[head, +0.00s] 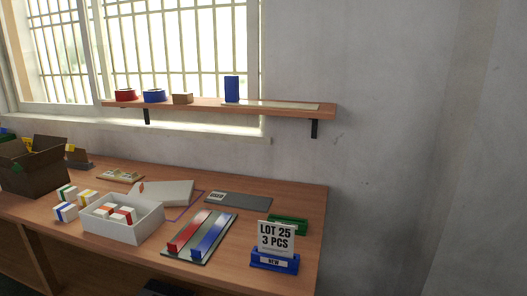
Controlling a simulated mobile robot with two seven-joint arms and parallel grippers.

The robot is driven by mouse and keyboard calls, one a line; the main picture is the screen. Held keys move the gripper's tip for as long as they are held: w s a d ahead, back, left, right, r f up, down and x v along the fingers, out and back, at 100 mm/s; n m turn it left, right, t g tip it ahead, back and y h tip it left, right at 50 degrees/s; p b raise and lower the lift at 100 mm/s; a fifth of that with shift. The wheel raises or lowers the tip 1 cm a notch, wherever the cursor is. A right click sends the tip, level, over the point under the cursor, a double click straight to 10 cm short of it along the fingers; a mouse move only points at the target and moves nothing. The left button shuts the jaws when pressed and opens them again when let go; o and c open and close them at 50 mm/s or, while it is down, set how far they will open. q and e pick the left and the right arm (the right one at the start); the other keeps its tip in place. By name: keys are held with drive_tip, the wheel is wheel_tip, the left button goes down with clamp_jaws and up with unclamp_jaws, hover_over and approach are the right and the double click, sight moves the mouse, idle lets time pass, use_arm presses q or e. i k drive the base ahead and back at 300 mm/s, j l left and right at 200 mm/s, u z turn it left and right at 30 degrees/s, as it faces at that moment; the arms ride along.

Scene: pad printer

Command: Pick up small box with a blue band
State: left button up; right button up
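The small white box with a blue band (65,212) sits on the wooden table at the left, in front of two other small white boxes. One of these has a green band (67,192) and one a yellow band (88,198). It stands apart from the open white carton (136,229) to its right. Neither of my grippers shows in the head view.
The white carton holds small boxes with red or orange bands. An open brown cardboard box (33,172) stands at the far left. A tray with a red and a blue bar (209,241) and a blue sign holder (274,262) stand at the right. A wall shelf (290,111) hangs behind.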

sight(66, 212)
drive_tip(key=u, duration=1.3)
drive_tip(key=i+j+u, duration=0.45)
drive_tip(key=i+u, duration=0.2)
drive_tip(key=i, duration=0.15)
drive_tip(key=i+u, duration=0.35)
drive_tip(key=i+j, duration=0.1)
drive_tip(key=i, duration=1.15)
drive_tip(key=i+j+z, duration=0.1)
drive_tip(key=i+z, duration=0.35)
drive_tip(key=i+j+z, duration=0.2)
drive_tip(key=i+z, duration=0.15)
drive_tip(key=z, duration=0.15)
drive_tip(key=i+j+z, duration=0.1)
drive_tip(key=z, duration=0.25)
drive_tip(key=i+j+z, duration=0.1)
drive_tip(key=z, duration=0.25)
drive_tip(key=i+j+z, duration=0.3)
drive_tip(key=k+l, duration=0.1)
drive_tip(key=l, duration=0.05)
